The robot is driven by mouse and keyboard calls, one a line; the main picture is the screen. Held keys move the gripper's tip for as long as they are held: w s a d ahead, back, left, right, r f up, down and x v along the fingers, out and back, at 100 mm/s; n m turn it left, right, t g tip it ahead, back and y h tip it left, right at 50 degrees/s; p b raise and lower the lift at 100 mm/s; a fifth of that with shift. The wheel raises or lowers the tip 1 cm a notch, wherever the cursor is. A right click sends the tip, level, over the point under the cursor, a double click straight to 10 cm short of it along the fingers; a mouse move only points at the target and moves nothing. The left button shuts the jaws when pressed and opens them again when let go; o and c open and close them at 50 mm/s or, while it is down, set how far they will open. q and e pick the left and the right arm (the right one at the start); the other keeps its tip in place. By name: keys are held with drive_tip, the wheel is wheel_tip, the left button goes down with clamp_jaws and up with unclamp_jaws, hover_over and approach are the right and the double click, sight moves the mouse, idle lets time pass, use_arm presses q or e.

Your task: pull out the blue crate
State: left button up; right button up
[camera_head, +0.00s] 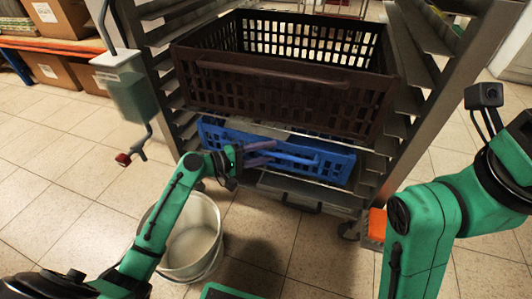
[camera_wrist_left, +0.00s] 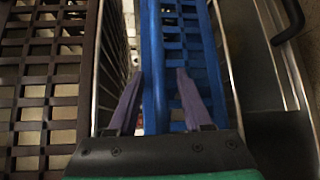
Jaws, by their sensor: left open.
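The blue crate (camera_head: 222,133) sits in the metal rack on a low level, below a dark brown crate. Its slatted front faces me, with a bar-like blue handle (camera_head: 300,158) at the middle.
The brown crate (camera_head: 290,92) juts out above the blue one. A dark drawer-like front (camera_head: 300,190) lies below. A pale bucket (camera_head: 190,245) stands on the floor under my left arm. A green tank (camera_head: 127,95) hangs left of the rack. An orange block (camera_head: 377,225) is at lower right.

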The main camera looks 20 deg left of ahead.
use_arm(q)
clamp_jaws()
idle(1.4)
